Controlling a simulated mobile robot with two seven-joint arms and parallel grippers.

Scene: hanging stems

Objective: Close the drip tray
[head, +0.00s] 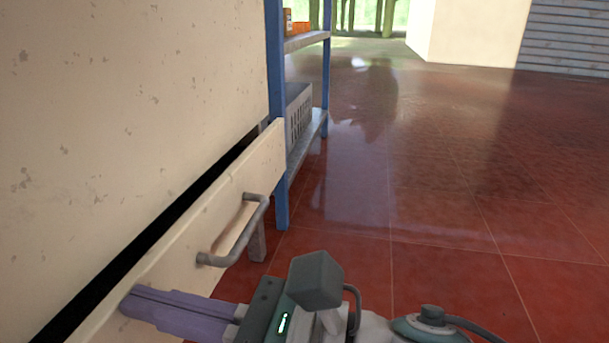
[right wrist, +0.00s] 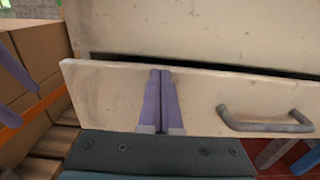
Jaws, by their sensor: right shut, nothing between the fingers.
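The drip tray (head: 190,225) is a cream drawer front with a grey bar handle (head: 238,232), low on a cream cabinet (head: 130,100). A dark gap runs along its top edge, so it stands partly open. In the right wrist view the tray front (right wrist: 200,95) and handle (right wrist: 265,122) show, with the gap behind. My right gripper (head: 128,302) is shut and empty; its purple fingertips are at the tray's front face, beside the handle, and appear to touch it. Purple finger parts, seemingly of my left gripper (right wrist: 15,72), show at the left edge of the right wrist view.
A blue-framed shelf (head: 280,130) with a grey crate (head: 299,115) stands just past the tray's far end. Cardboard boxes (right wrist: 35,45) are stacked at the left in the right wrist view. The red tiled floor (head: 450,180) to the right is clear.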

